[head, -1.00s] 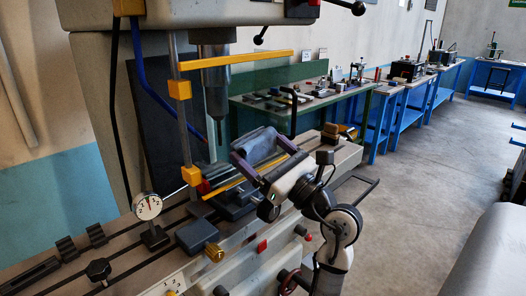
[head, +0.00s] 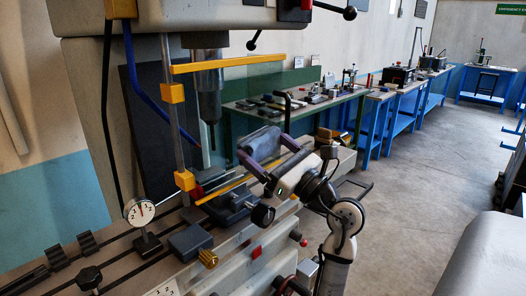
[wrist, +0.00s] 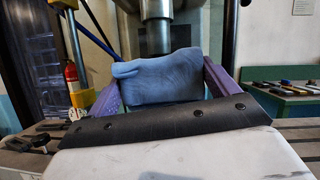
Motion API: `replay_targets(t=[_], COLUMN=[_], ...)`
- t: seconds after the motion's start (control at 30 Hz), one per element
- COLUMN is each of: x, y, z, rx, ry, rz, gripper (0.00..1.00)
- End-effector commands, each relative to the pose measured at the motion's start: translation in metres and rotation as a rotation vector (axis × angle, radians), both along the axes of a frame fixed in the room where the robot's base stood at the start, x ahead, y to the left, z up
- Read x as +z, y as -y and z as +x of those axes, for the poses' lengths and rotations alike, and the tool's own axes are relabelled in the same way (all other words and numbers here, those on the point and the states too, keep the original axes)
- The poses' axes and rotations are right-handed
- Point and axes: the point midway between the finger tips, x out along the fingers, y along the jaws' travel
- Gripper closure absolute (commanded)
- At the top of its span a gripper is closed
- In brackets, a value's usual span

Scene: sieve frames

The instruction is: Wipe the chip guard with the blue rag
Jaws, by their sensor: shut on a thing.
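The chip guard appears as a see-through panel between an upper yellow bar (head: 228,64) and a lower yellow bar (head: 222,189), on a post with yellow clamps beside the mill spindle. The clear pane itself is hard to make out. My gripper (head: 264,153) is in front of the guard's right part in the head view. Its purple fingers are shut on the folded blue rag (head: 258,139). In the wrist view the rag (wrist: 165,76) spans between both fingers, below the spindle. I cannot tell whether the rag touches the pane.
The mill table carries a dial gauge (head: 140,211), a vise (head: 236,206) and a dark block with a yellow knob (head: 190,243). The spindle (head: 208,95) hangs behind the guard. A green workbench (head: 292,100) and blue benches stand behind.

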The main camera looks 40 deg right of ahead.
Motion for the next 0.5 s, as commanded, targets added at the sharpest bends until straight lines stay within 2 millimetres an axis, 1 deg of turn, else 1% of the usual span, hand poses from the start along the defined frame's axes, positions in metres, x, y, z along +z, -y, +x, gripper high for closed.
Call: replay_targets(t=[0.07,0.3,0.5], x=[0.001,0.001,0.001], y=[0.000,-0.023,-0.036], z=[-0.002,-0.002,-0.002], rx=[-0.011,-0.009,-0.006], ry=[0.002,0.003,0.003], rz=[0.003,0.002,0.002], gripper=[0.32,0.32,0.32])
